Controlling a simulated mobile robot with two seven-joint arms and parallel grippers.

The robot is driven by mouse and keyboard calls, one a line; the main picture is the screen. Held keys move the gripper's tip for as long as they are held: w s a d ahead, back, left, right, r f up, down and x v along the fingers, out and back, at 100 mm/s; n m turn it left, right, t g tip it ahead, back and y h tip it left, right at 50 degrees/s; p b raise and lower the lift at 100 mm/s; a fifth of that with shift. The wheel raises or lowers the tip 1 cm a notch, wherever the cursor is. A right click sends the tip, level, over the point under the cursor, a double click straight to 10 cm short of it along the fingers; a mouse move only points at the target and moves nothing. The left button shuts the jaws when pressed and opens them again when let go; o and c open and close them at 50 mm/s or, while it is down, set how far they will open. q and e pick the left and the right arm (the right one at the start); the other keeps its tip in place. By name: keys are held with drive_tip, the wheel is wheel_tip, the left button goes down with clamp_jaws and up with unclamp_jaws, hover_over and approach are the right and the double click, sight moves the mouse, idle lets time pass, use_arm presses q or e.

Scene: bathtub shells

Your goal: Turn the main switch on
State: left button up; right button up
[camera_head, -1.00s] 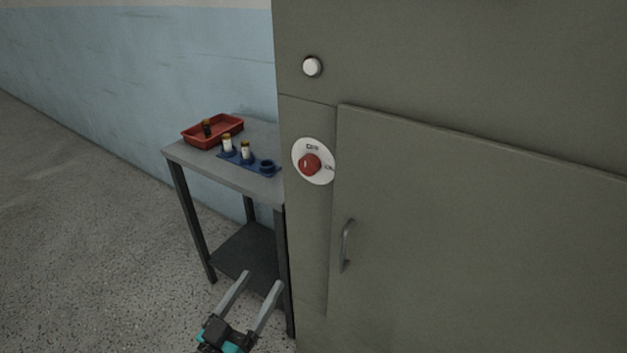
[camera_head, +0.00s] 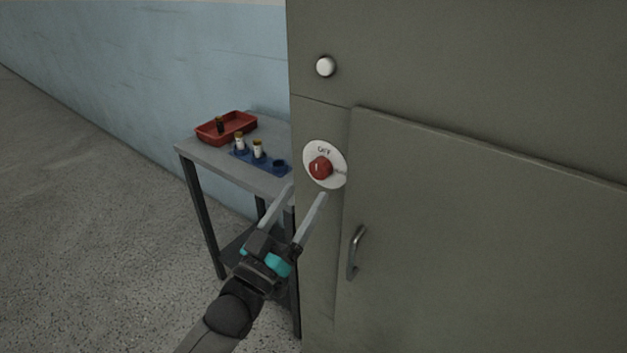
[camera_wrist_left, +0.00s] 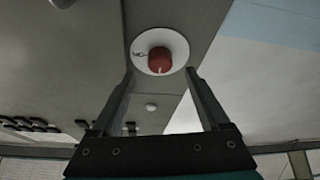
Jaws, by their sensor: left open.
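The main switch is a red knob (camera_head: 321,168) on a round white plate (camera_head: 337,182) on the grey-green cabinet's front, left of its door. The word OFF reads at the top of the plate. My left gripper (camera_head: 307,190) is open and empty, with its fingers pointing up toward the switch from below and left. In the left wrist view the red knob (camera_wrist_left: 159,60) shows ahead, just beyond and between the two fingertips (camera_wrist_left: 160,75), and no contact is visible. My right gripper is in neither view.
The cabinet door (camera_head: 480,230) has a metal handle (camera_head: 356,252) below the switch. A white round button or lamp (camera_head: 325,67) is above it. Left of the cabinet, a grey table (camera_head: 205,154) holds a red tray (camera_head: 240,131) and a blue rack (camera_head: 265,162) with small bottles.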

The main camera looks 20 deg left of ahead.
sight(317, 175)
use_arm(q)
drive_tip(key=x, duration=0.3)
drive_tip(key=shift+w+r, duration=0.15)
drive_tip(key=shift+w, duration=0.2)
drive_tip(key=shift+w+d+r, duration=0.25)
drive_tip(key=shift+w, duration=0.3)
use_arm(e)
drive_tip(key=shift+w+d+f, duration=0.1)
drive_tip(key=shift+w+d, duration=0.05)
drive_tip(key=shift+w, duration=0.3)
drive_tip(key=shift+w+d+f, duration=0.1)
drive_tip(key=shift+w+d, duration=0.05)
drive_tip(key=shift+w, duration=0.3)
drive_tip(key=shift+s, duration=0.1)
use_arm(q)
drive_tip(key=c, duration=0.4)
clamp_jaws()
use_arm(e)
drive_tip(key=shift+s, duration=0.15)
